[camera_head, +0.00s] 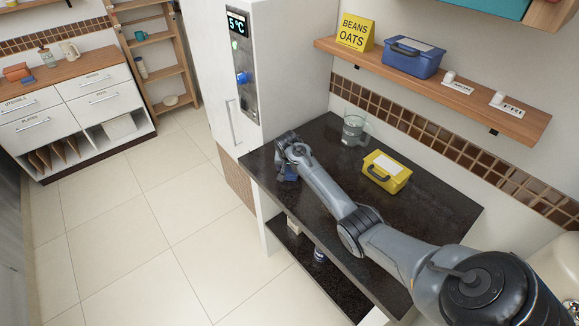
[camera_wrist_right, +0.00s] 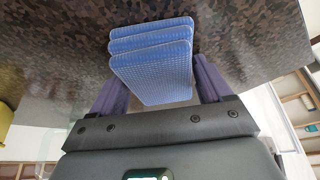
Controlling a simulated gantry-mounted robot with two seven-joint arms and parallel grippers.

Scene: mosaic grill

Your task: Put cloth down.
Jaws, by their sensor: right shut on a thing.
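My right gripper (camera_head: 286,168) is over the near left end of the dark countertop (camera_head: 325,140). It is shut on a blue folded cloth (camera_wrist_right: 150,62), which shows as stacked textured layers between the two fingers (camera_wrist_right: 158,88) in the right wrist view. In the head view only a bit of the blue cloth (camera_head: 289,176) shows below the gripper. The cloth is close to the dark speckled surface; I cannot tell whether it touches it. My left gripper is not in view.
A glass mug (camera_head: 353,130) and a yellow box (camera_head: 386,172) with a handle stand on the countertop behind my right arm. A tall white cabinet (camera_head: 285,60) with a display adjoins its left end. Open shelf space (camera_head: 330,278) lies below the countertop.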

